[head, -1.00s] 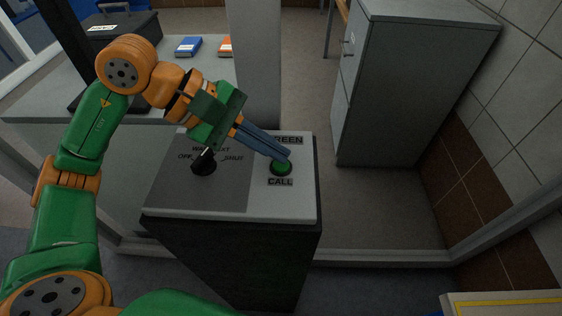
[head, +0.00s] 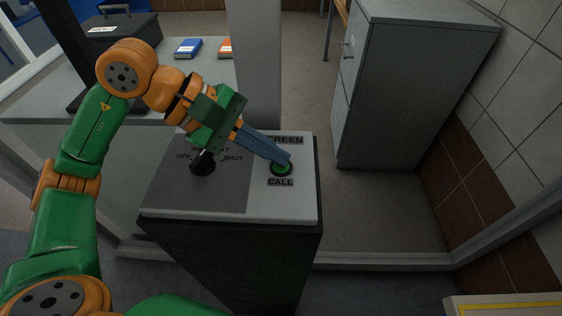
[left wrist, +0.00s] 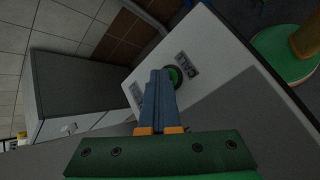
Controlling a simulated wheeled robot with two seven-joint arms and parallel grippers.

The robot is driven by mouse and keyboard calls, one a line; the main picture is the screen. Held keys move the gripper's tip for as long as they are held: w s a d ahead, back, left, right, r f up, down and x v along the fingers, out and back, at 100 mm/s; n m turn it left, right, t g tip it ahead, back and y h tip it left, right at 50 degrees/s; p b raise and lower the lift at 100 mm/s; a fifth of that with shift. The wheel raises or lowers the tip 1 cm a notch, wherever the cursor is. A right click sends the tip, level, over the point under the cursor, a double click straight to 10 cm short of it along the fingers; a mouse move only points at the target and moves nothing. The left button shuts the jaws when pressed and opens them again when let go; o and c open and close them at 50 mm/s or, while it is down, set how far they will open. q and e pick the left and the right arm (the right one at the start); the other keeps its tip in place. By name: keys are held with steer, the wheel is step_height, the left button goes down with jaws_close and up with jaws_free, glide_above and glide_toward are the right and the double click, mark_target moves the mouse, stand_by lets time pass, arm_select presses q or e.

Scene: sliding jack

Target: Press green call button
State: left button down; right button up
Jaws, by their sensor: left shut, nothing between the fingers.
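The green call button (head: 281,170) sits on the light right half of the pedestal's top panel, above a CALL label. My left gripper (head: 288,161) is shut and empty, with its blue fingertips at the button's upper edge. They appear to touch it and hide part of it. The button cap looks low inside its dark ring. In the left wrist view the green button (left wrist: 174,76) shows beside the tips of my shut fingers (left wrist: 160,76). My right gripper is out of view.
A black selector knob (head: 203,163) stands on the panel's grey left half, below my left gripper's body. A grey cabinet (head: 400,90) stands at the right behind the frame. A table with a black case (head: 122,32) and books (head: 188,48) is at the back left.

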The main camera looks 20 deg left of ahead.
mark_target(274, 165)
arm_select(q)
steer(key=shift+r, duration=0.1)
steer(key=shift+r+p, duration=0.7)
step_height(274, 165, up, 5)
steer(key=p, duration=0.4)
steer(key=shift+r, duration=0.15)
steer(key=shift+f, duration=0.2)
stand_by(0.4)
